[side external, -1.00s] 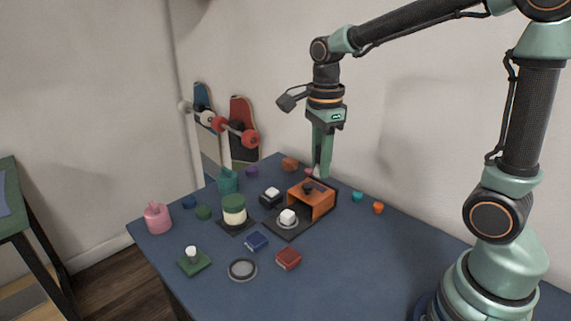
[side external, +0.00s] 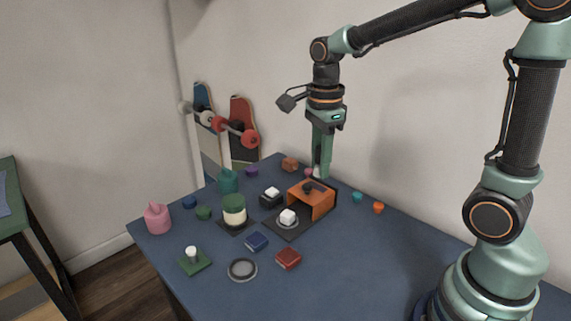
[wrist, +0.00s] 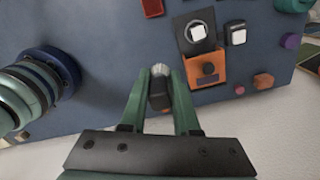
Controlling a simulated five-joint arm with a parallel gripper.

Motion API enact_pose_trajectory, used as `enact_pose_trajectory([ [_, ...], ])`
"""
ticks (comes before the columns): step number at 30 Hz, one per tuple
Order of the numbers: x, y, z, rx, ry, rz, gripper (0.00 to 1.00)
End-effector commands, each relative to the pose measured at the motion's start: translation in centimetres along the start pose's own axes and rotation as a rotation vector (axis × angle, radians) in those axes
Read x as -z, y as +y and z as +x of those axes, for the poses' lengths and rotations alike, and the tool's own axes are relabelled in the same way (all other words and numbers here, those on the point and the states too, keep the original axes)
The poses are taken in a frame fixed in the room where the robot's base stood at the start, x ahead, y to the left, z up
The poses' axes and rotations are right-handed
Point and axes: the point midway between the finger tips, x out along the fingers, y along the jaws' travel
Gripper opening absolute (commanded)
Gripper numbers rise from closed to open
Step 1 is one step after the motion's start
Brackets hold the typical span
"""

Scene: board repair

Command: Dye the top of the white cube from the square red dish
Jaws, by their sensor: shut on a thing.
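My gripper (side external: 320,171) is above the back of the table, behind the shelter and away from both cube and dish. In the wrist view its fingers (wrist: 160,88) are shut on a dark-handled brush (wrist: 159,96) with a pale bristled tip (wrist: 160,69).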

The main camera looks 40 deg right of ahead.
Motion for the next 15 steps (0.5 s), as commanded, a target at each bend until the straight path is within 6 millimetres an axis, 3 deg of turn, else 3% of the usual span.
enact_pose_trajectory([
  [8, -0.8, 0.1, 1.0, -0.003, 0.001, -0.004, 0.00],
  [15, -5.1, 1.1, 6.8, -0.008, 0.004, -0.007, 0.00],
])
